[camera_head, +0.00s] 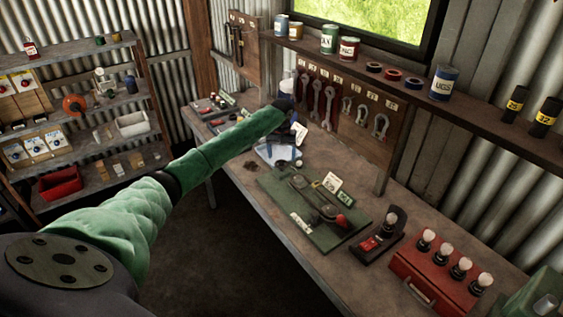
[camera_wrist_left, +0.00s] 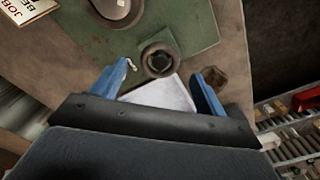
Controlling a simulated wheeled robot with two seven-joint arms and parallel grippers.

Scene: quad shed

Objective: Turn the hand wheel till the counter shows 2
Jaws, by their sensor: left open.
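My left gripper (camera_head: 296,131) is at the end of the green-sleeved arm, over the far part of the workbench. In the left wrist view its two blue fingers (camera_wrist_left: 160,88) are apart, with a white sheet-like thing (camera_wrist_left: 160,95) showing between and below them. A dark round ring-shaped part (camera_wrist_left: 159,57) on a green plate (camera_wrist_left: 200,25) lies just ahead of the fingers, apart from them. In the head view a green plate (camera_head: 285,212) on the bench carries dark fittings and a red knob (camera_head: 342,221). I cannot make out a hand wheel or a counter reading for certain. My right gripper is out of view.
The workbench (camera_head: 233,172) runs along the wall below hanging wrenches (camera_head: 316,97). A red box (camera_head: 437,277) with several pale knobs is nearer. Shelves with an orange round thing (camera_head: 74,104) stand left.

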